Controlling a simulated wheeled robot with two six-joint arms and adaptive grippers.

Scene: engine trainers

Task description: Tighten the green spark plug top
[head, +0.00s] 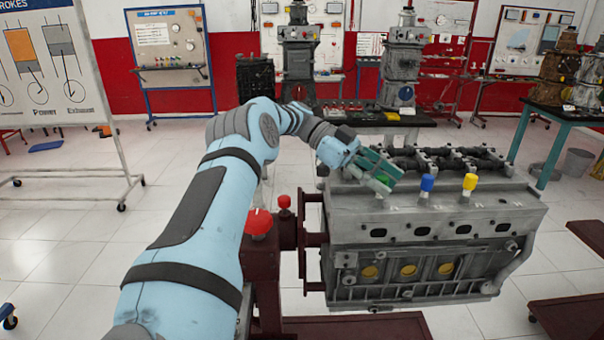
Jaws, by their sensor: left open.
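The engine block (440,225) stands on a dark red stand in the right half of the head view. A blue spark plug top (427,184) and a yellow spark plug top (470,182) stand upright on its top. My left gripper (381,180) is over the left end of the engine top. A green spark plug top (383,181) shows at its fingertips and is partly hidden by them. The gripper is open around or right beside it; I cannot tell which. My right gripper is not in view.
Two red knobs (258,222) stick up on the stand left of the engine. Dark valve gear (450,158) runs along the engine's back top. A whiteboard (60,75) stands at the far left.

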